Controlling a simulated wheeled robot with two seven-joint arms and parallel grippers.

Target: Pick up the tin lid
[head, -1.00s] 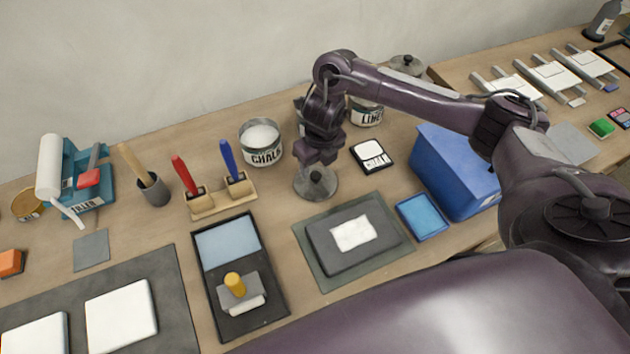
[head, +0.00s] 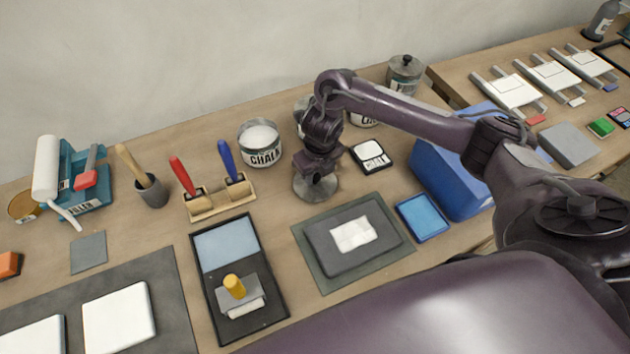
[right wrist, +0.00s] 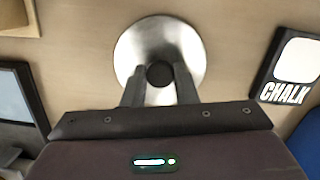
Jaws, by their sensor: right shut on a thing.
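The tin lid (head: 318,190) is a round grey metal disc with a dark knob, lying on the wooden table to the right of the red and blue tool stand. My right gripper (head: 315,178) is lowered over its middle and hides the knob in the head view. In the right wrist view the shiny lid (right wrist: 183,45) shows with its dark knob between the fingertips of the gripper (right wrist: 160,76), which is shut on it. The lid appears to rest on the table. My left gripper is not in view.
An open chalk tin (head: 261,143) stands left of my right arm, and other tins stand partly hidden behind it. A chalk card (head: 371,157) lies close on the right, beside a blue bin (head: 446,180). A grey board (head: 340,262) lies in front.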

